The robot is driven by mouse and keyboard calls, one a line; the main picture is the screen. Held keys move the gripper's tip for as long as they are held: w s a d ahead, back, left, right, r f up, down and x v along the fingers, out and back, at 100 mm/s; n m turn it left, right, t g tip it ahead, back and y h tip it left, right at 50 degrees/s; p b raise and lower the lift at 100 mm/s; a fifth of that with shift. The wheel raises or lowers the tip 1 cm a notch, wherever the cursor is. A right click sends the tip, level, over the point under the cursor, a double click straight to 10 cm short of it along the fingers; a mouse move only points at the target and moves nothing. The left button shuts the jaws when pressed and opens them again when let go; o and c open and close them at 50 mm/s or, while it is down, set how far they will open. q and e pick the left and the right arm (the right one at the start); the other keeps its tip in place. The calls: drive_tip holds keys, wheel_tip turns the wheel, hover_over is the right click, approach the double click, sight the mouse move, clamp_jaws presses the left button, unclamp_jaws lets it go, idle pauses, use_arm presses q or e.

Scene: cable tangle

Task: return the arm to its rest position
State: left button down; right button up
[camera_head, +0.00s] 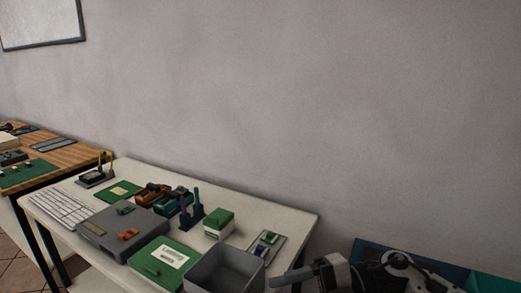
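My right arm comes in at the lower right, white and dark grey. Its gripper (280,281) is at the bottom edge, beside the right end of the white table (285,222) and close to the grey open bin (225,268). The frame does not show whether its fingers are open or shut. I see nothing held in it, but the lower part is cut off. My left gripper and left arm are not in view.
A wooden table (75,157) stands at left. A dark blue panel (372,250) is behind my arm.

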drive_tip(key=d+f+m+t+h, duration=0.25)
drive_tip(key=f+m+t, duration=0.25)
drive_tip(key=m+t, duration=0.55)
drive_tip(key=d+f+m+t+h, duration=0.1)
drive_tip(key=f+m+t+h, duration=0.3)
drive_tip(key=m+t, duration=0.65)
drive_tip(key=s+d+f+m+g+h, duration=0.3)
drive_tip(key=s+f+m+g, duration=0.1)
drive_tip(key=s+f, duration=0.2)
drive_tip(key=s+d+f+m+g+h, duration=0.3)
drive_tip(key=s+f, duration=0.3)
drive_tip(key=f, duration=0.2)
drive_tip(key=shift+s+d+f+m+g+h, duration=0.25)
drive_tip(key=shift+d+m+g+h, duration=0.15)
drive_tip(key=shift+m+g, duration=0.4)
